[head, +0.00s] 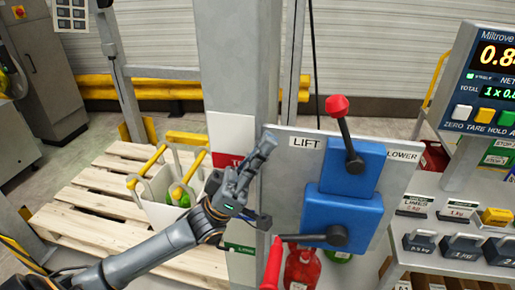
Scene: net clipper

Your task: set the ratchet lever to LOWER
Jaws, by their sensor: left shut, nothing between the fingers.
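The ratchet lever is a dark stick with a red knob (337,105) on the upper blue box (368,172). It points up and slightly left, toward the side of the LIFT label (306,142). The LOWER label (402,156) is at the right of the same grey panel (283,180). My left gripper (262,150) is left of the lever, near the panel's left edge, apart from the knob. Its fingers are closed together with nothing between them. My right gripper is not in view.
A crank with a red grip (273,262) juts left from the lower blue box (345,215). A grey post (240,70) stands behind my left gripper. A weighing display (490,85) and a shelf of weights (455,245) are at right. A pallet (90,205) is at left.

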